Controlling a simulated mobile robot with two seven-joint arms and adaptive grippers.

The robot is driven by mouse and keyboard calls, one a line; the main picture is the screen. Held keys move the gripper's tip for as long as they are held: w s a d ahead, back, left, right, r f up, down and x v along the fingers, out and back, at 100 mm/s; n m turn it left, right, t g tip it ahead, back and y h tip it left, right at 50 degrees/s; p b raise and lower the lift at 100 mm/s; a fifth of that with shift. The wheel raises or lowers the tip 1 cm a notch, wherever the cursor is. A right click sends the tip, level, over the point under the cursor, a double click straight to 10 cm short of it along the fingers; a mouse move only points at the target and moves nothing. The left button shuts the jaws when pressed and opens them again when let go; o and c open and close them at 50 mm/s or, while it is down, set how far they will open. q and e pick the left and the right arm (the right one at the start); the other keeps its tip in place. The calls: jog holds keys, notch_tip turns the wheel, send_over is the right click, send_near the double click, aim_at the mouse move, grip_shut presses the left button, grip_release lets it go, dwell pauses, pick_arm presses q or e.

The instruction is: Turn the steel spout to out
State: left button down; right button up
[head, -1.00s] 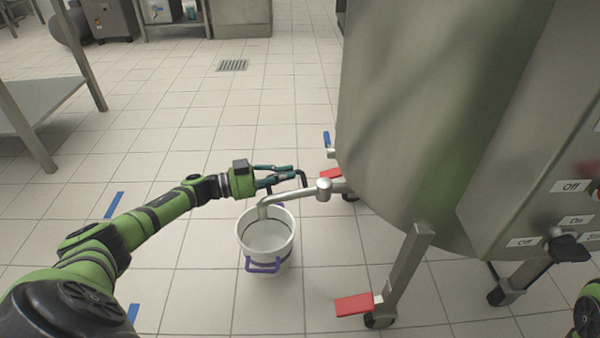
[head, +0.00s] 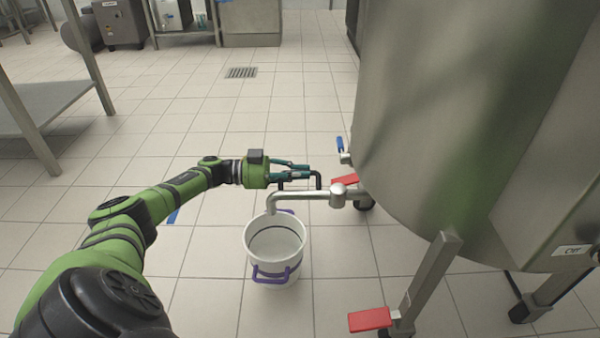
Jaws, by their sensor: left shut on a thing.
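The steel spout (head: 302,196) sticks out to the left from a round joint (head: 338,195) on the tank's side, and its tip bends down. The tip is at the far rim of the white bucket (head: 275,262) in the picture. A black handle (head: 318,181) stands on the spout. My left gripper (head: 306,172) is shut on this handle, just above and behind the pipe; the exact finger contact is small to see. My right gripper is out of view.
The big steel tank (head: 440,110) fills the right side, on legs with red-pedalled casters (head: 370,319). A blue-handled valve (head: 341,146) is behind the spout. A steel table (head: 40,105) stands at the left.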

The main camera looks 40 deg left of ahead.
pick_arm(q)
jog(key=c, duration=1.3)
grip_release()
jog(key=shift+w, duration=0.15)
jog(key=shift+f, duration=0.1)
jog(key=v, duration=1.2)
